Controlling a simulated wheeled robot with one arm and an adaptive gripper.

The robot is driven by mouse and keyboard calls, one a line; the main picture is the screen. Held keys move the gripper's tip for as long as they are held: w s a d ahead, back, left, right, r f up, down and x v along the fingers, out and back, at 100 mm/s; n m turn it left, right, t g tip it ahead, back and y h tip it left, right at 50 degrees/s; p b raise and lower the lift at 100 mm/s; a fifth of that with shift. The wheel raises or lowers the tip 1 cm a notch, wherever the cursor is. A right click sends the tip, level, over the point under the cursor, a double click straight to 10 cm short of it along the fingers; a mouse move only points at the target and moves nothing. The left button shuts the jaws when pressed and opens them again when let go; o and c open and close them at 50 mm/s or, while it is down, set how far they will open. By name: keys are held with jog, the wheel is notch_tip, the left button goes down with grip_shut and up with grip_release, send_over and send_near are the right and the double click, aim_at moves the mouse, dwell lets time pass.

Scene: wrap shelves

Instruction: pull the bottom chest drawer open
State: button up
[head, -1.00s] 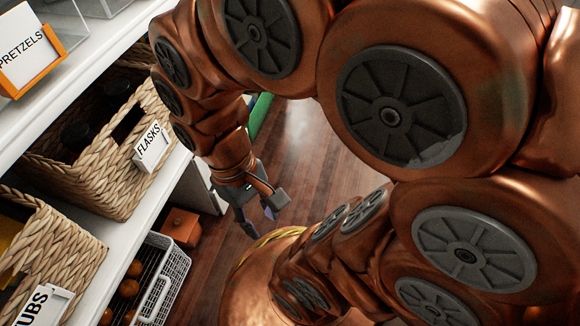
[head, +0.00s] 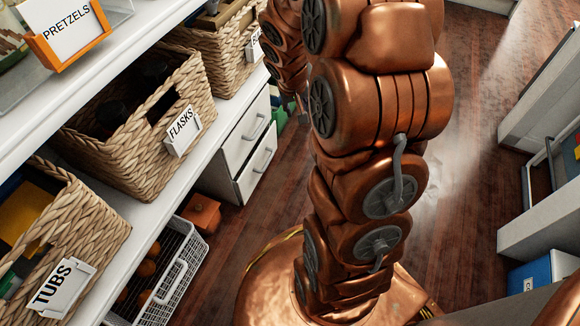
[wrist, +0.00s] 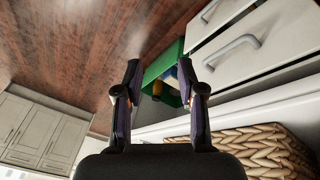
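The white chest (head: 216,180) stands under the shelf in the head view. Its bottom drawer (head: 256,172) is the lower of two visible fronts, each with a grey bar handle, and looks shut. In the wrist view, which is upside down, the bottom drawer (wrist: 222,14) is at the top right, nearer the floor. The upper drawer (wrist: 262,52) lies below it in that picture. My gripper (wrist: 159,66) is open and empty, apart from the handles, which are to the right of its fingers. In the head view my arm mostly hides it.
A green box (wrist: 178,55) with items in it stands on the floor beside the chest, seen between my fingers. Wicker baskets (head: 150,165) fill the shelf above. A white wire basket (head: 185,262) and an orange box (head: 203,213) are low at left. Floor (head: 455,150) is clear at right.

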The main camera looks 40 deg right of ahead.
jog(key=w+d+f+m+t+y, duration=0.1)
jog(key=w+d+f+t, duration=0.1)
jog(key=w+d+f, duration=0.5)
jog(key=w+d+f+m+t+y, duration=0.1)
jog(key=w+d+f+t, duration=0.3)
jog(key=f, duration=0.4)
jog(key=s+f+m+t+y+b, duration=0.1)
jog(key=s+f+m+t+y, duration=0.25)
jog(key=f, duration=1.05)
jog(key=s+a+f+m+t+y, duration=0.2)
jog(key=s+a+f+y, duration=0.3)
jog(key=s, duration=0.5)
jog(key=w+a+b, duration=0.4)
jog(key=w+a, duration=0.1)
jog(key=w, duration=0.1)
jog(key=shift+w+a+f+y, duration=0.15)
jog(key=shift+w+f+y, duration=0.2)
jog(key=shift+f, duration=0.1)
grip_shut()
